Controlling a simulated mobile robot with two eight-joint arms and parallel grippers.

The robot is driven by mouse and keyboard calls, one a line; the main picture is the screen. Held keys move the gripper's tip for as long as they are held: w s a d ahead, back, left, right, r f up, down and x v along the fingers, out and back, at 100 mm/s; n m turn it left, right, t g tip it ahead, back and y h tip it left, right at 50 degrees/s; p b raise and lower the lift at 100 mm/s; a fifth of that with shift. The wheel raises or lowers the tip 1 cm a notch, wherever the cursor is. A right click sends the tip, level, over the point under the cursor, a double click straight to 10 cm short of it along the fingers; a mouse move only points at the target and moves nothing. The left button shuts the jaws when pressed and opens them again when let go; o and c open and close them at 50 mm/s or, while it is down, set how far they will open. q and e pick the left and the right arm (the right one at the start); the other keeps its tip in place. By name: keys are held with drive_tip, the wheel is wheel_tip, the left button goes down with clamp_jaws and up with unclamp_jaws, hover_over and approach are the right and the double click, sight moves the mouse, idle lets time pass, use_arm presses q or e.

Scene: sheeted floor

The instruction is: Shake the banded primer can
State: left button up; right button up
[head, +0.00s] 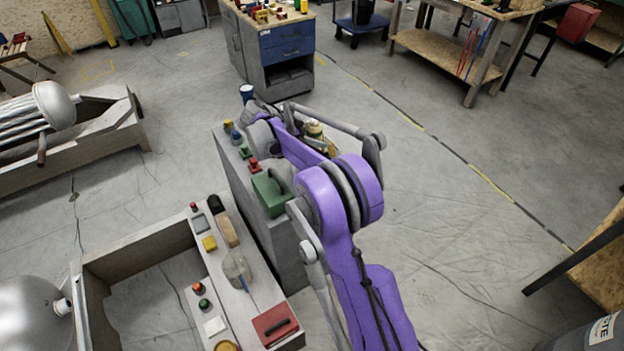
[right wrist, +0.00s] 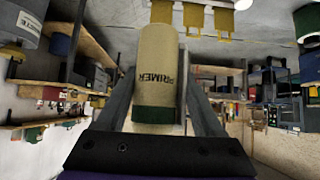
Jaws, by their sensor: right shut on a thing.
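The primer can (right wrist: 158,75) is cream with a dark green band at its lower end in the right wrist view. In the head view the can (head: 315,129) shows as a small yellowish shape, partly hidden behind my purple right arm. There my right gripper (head: 319,141) holds it beside the narrow grey cabinet. I cannot tell the can's exact tilt. My left gripper is not in view.
The narrow grey cabinet (head: 235,180) carries a green box (head: 271,192) and small coloured pieces. A blue cup (head: 246,92) stands near its far end. A frame-like bench (head: 92,290) with buttons is at lower left. Open floor (head: 440,230) lies to the right.

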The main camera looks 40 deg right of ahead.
wheel_tip(320, 180, down, 6)
drive_tip(key=shift+s+a+f, duration=0.1)
drive_tip(key=shift+s+f, duration=0.05)
drive_tip(key=shift+f, duration=0.05)
drive_tip(key=r, duration=0.6)
drive_tip(key=shift+w+r, duration=0.1)
drive_tip(key=shift+w, duration=0.15)
drive_tip(key=f, duration=0.6)
drive_tip(key=shift+s, duration=0.25)
drive_tip(key=shift+f, duration=0.25)
drive_tip(key=shift+w, duration=0.2)
drive_tip(key=shift+s, duration=0.1)
